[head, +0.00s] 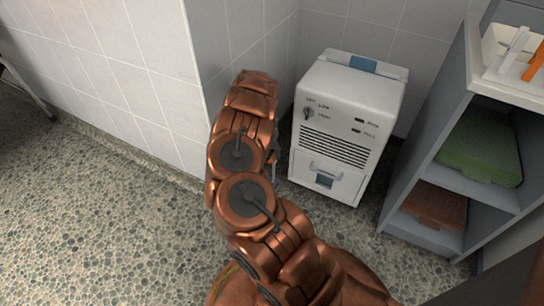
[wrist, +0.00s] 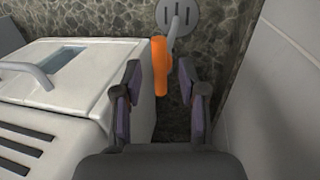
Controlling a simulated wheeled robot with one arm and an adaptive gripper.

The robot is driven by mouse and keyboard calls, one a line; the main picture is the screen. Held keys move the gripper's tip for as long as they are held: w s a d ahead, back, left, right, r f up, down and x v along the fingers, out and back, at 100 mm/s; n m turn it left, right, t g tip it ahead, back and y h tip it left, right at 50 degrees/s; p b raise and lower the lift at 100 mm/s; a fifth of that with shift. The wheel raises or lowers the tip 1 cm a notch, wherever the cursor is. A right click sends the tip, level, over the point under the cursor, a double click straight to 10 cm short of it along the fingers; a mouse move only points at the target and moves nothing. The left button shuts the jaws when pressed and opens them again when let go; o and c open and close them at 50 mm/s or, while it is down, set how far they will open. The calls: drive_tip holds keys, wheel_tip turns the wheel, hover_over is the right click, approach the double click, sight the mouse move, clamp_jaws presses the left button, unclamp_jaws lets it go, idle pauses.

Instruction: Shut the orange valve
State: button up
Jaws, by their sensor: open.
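The orange valve (wrist: 160,66) shows in the wrist view as an upright orange bar, beside a grey pipe (wrist: 183,72). My gripper (wrist: 163,88) is open, with one finger on each side of the orange bar.
A white appliance (head: 343,125) with a knob and vents stands close left of my gripper in the wrist view; a tiled wall (wrist: 275,85) is close right. A round floor drain (wrist: 178,14) lies beyond. A grey shelf (head: 451,130) stands right in the head view.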

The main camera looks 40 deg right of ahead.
drive_tip(key=shift+s+f, duration=0.1)
drive_tip(key=shift+f, duration=0.3)
drive_tip(key=shift+d+r, duration=0.1)
clamp_jaws()
